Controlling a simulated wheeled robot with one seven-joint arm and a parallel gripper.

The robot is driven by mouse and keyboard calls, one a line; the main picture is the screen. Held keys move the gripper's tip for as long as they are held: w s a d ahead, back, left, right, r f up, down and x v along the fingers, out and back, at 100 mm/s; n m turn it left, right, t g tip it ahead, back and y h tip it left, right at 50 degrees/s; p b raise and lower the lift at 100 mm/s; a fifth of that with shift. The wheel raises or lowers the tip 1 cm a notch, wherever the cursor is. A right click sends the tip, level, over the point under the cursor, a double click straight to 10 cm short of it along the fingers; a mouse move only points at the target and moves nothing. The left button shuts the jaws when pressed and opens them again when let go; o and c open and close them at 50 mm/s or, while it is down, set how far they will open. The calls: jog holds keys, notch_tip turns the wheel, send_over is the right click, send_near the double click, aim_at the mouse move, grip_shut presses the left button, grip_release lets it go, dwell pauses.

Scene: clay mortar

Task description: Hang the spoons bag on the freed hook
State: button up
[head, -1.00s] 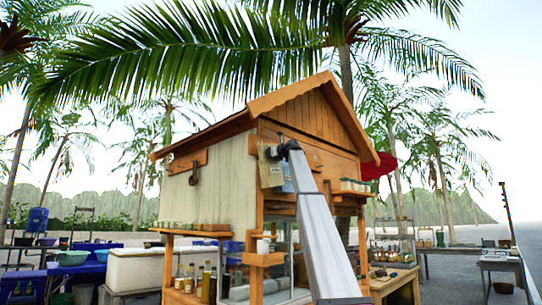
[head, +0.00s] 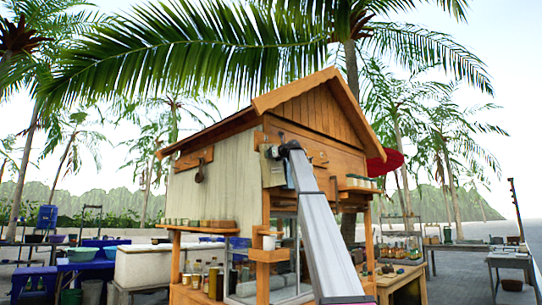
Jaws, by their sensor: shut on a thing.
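My gripper (head: 281,150) is at the front left corner of the wooden stall, high up under the gable. It is small and mostly hidden behind my own arm. A tan bag (head: 270,167) hangs flat just left of it. A pale blue bag (head: 289,175) shows below it, partly covered by my arm. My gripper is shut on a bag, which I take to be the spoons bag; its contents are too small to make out. A wooden hook board (head: 318,157) runs along the stall front behind my arm. I cannot make out a free hook.
The stall's side wall carries another board (head: 191,160) with a dark utensil hanging from it. A shelf of jars (head: 357,184) juts out right of my arm. A lower left ledge (head: 200,228) holds more jars.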

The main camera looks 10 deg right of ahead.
dwell(0.4)
jog(key=o, duration=1.6)
jog(key=v, duration=1)
jog(key=shift+s+d, duration=0.25)
jog(key=shift+s, duration=0.05)
